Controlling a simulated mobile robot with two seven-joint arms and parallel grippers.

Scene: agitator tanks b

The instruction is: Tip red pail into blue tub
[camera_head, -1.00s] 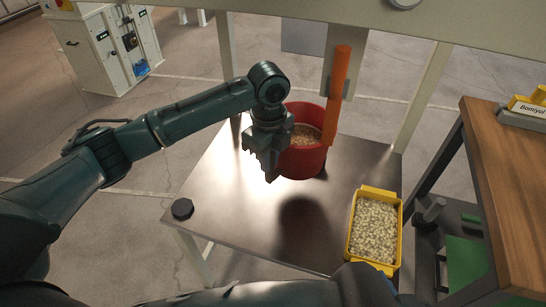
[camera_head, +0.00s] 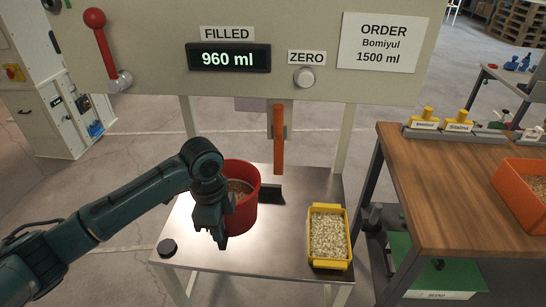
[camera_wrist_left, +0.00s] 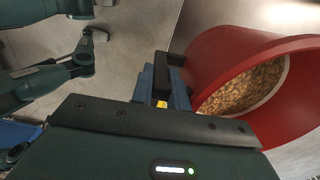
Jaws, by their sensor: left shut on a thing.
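The red pail (camera_head: 246,212) holds light brown granules and hangs roughly upright over the steel table, left of an orange tube. My left gripper (camera_head: 212,222) is shut on the black grip at the pail's side. In the left wrist view the gripper (camera_wrist_left: 165,90) closes on that grip, and the pail (camera_wrist_left: 215,62) fills the right with granules inside. The blue tub cannot be made out; a blue patch (camera_wrist_left: 15,133) at the left edge of the wrist view is too cut off to identify. My right gripper is out of view.
The steel table (camera_head: 275,253) also carries a yellow tray (camera_head: 328,238) of pale pieces and a black knob (camera_head: 167,247). The orange tube (camera_head: 278,140) hangs below a panel reading 960 ml. A wooden bench (camera_head: 440,185) with an orange bin (camera_head: 522,190) stands right.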

